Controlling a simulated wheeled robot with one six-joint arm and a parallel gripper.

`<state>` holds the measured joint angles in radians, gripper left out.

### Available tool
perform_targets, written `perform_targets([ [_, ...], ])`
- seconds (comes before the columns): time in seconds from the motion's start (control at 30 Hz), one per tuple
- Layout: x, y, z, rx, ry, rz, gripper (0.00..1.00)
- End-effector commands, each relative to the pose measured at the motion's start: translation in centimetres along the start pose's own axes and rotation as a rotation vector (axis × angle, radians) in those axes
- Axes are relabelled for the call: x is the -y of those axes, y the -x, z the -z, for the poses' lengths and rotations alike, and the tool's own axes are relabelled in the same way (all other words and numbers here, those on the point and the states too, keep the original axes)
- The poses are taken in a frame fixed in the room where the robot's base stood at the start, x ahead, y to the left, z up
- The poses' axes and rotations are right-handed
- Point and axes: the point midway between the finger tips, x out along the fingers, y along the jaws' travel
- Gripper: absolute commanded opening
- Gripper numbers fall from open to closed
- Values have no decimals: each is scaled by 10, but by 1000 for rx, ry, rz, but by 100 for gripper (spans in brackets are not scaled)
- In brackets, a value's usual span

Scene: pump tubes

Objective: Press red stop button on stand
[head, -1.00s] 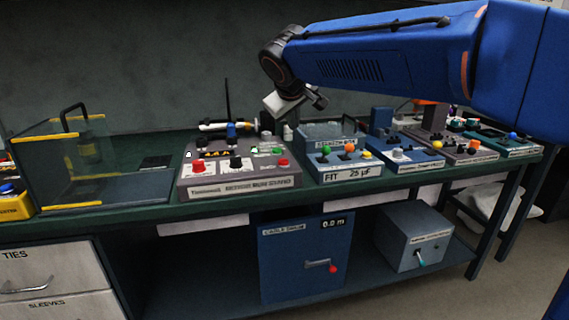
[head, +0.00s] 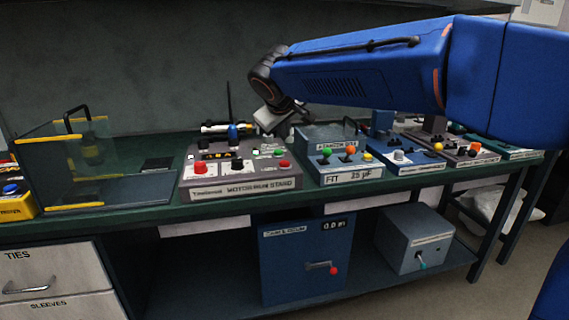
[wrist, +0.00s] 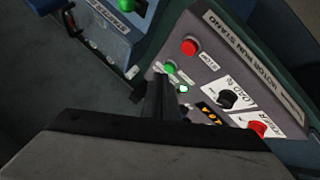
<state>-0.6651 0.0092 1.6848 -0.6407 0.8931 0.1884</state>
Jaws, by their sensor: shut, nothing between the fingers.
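The grey motor run stand (head: 240,195) sits on the bench, left of centre. Its red stop button (head: 284,165) is at the right end of the sloped panel. In the wrist view the red stop button (wrist: 190,47) shows unobstructed beside its label, with a green button (wrist: 170,69) near it. My gripper (head: 283,125) hangs above the back of the stand in the head view. In the wrist view my gripper (wrist: 158,80) is shut and empty, its fingertips close to the green button in the picture and apart from the red one. I cannot tell the height gap.
A second red knob (wrist: 258,128) and a black dial (wrist: 229,99) are on the same panel. A blue-grey box with coloured controls (head: 345,165) stands just right of the stand. A clear-walled enclosure (head: 85,205) stands to the left. A thin black rod rises behind the stand.

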Motion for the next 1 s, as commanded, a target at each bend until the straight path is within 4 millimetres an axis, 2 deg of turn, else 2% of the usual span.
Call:
perform_targets([
  [0.3, 19, -26, -19, 1, 1, 0, 0],
  [0.5, 26, -36, -26, 0, 1, 0, 0],
  [1.0, 29, -40, -29, 0, 0, 0, 0],
])
